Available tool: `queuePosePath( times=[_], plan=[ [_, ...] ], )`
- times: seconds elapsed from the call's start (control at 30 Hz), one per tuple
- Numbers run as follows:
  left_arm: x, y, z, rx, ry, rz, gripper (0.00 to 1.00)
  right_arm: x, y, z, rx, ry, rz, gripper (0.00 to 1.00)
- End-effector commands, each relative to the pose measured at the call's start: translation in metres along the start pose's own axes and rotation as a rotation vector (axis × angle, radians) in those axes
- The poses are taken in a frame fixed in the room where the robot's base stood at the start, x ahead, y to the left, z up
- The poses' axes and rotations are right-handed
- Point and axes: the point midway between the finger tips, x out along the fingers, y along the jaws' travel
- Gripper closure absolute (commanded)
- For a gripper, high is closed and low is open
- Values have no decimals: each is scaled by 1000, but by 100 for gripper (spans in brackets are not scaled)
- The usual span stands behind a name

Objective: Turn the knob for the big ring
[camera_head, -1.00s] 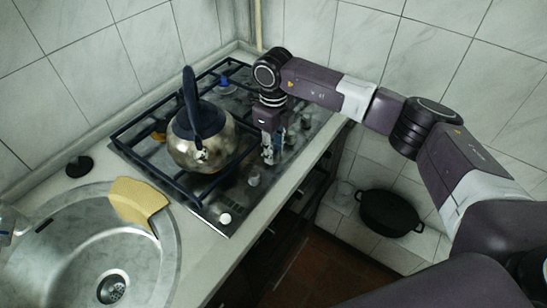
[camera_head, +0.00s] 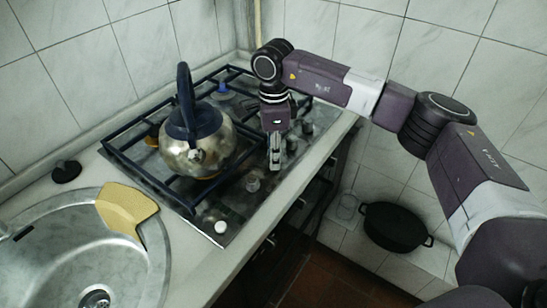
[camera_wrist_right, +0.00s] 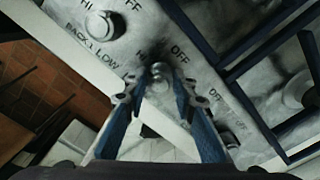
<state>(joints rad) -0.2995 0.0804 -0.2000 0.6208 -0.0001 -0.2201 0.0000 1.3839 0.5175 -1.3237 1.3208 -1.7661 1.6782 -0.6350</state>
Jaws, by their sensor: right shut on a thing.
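The stove (camera_head: 235,222) has a row of knobs along its front edge. My right gripper (camera_head: 274,166) points down at this row, between a near knob (camera_head: 252,184) and a far knob (camera_head: 293,143). In the wrist view the right gripper (camera_wrist_right: 156,82) has its two blue-sided fingers around a small metal knob (camera_wrist_right: 158,71) and is shut on it. HI and OFF are printed by this knob. Another knob (camera_wrist_right: 103,25) beside it has HI, LOW, OFF and BACK around it. Which ring the held knob serves cannot be told. My left gripper is not in view.
A metal kettle (camera_head: 199,152) with a dark handle stands on the dark grate (camera_head: 150,178), left of the gripper. A white knob (camera_head: 221,227) is at the near corner. A sink (camera_head: 60,270) with a yellow cloth (camera_head: 124,207) is at left. A black pot (camera_head: 395,226) stands low at right.

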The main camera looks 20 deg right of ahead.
Motion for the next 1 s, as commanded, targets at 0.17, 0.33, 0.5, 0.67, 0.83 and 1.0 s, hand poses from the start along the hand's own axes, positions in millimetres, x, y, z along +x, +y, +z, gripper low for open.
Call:
queuePosePath(
  times=[0.17,0.33,0.5,0.67,0.83,1.0],
  plan=[
    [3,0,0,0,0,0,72,-1,-1,-1,-32,1,-4,100],
    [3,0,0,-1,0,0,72,-2,-1,-1,-40,1,-4,100],
    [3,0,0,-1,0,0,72,-2,-2,-1,-39,1,-4,100],
    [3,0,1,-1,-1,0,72,-2,-2,-1,-39,1,-4,70],
    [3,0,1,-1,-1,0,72,-1,-1,-1,-39,0,-3,57],
    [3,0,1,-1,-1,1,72,-1,-1,0,-40,0,-2,57]
  ],
)
